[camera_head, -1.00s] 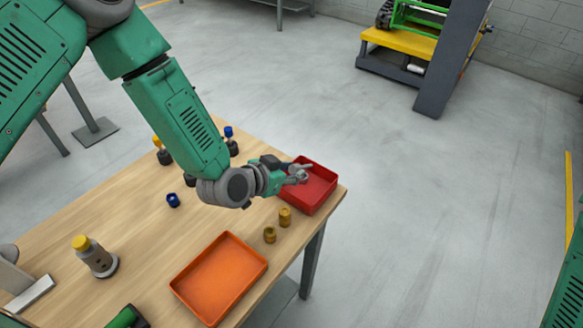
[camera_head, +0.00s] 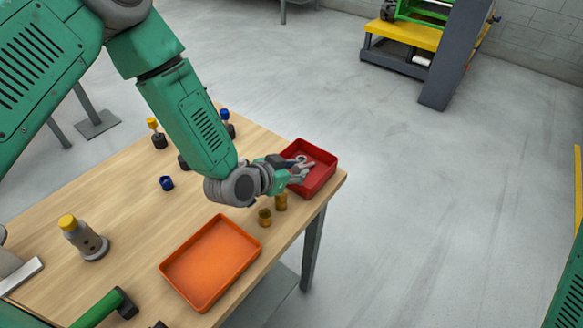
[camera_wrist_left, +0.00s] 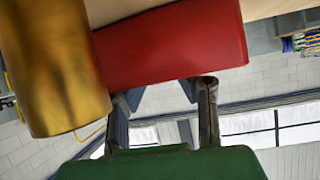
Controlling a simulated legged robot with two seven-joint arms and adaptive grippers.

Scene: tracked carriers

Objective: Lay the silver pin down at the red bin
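The red bin (camera_head: 322,178) stands at the table's far right corner. It also shows in the left wrist view (camera_wrist_left: 175,45). My left gripper (camera_head: 301,169) is at the bin's near left side, its fingers overlapping the rim in the head view. In the left wrist view its fingers (camera_wrist_left: 164,95) are spread, with nothing seen between them. A small pale silvery ring shape (camera_head: 303,158), perhaps the silver pin, shows inside the bin just beyond the fingers. Its full shape is partly hidden and I cannot tell whether it touches the fingers. My right gripper is out of view.
Gold cylinders (camera_head: 265,217) stand close beside the gripper; one looms large in the left wrist view (camera_wrist_left: 55,70). An orange tray (camera_head: 211,262) lies nearer.

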